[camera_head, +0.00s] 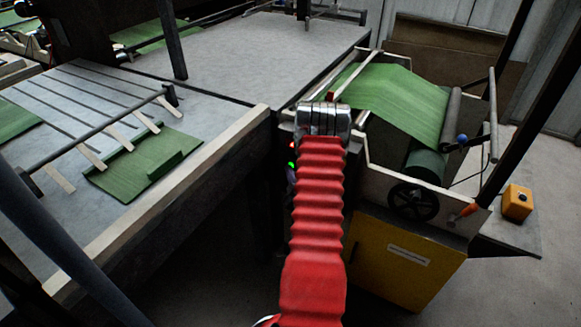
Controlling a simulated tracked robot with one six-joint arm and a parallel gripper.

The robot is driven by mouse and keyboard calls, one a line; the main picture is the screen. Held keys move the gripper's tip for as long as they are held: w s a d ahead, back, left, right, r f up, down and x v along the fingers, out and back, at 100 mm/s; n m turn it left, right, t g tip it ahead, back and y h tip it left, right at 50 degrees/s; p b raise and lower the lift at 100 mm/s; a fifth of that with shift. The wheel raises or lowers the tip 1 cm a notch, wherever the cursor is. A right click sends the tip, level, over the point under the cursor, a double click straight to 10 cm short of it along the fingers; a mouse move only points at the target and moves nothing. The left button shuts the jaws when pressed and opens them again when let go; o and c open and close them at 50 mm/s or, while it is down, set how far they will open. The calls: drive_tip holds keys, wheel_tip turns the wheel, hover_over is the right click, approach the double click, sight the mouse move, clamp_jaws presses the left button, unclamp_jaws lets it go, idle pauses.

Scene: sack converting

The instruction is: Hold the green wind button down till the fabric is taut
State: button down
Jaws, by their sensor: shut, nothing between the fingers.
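My gripper (328,100) is at the far end of my red-sleeved arm, beside the near left corner of the winding stand. It is shut and empty; its fingertips are largely hidden behind the metal wrist. A small bright green spot (291,164), seemingly the green wind button, shows just left of my arm, below a small red spot (291,146). My gripper is above and to the right of it; I see no contact. The green fabric (395,95) runs over bars and slopes toward a green roll (427,164). I cannot tell how taut it is.
A dark handwheel (413,202) and an orange-ended lever (468,210) are on the stand's near side, above a yellow cabinet (400,265). A yellow box (518,203) sits at right. The long table (225,150) with cut green pieces (145,160) fills the left.

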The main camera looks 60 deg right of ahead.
drive_tip(key=shift+a, duration=0.1)
drive_tip(key=shift+s+a, duration=0.1)
drive_tip(key=shift+a, duration=0.65)
drive_tip(key=a, duration=0.5)
drive_tip(key=shift+s, duration=0.2)
idle(1.3)
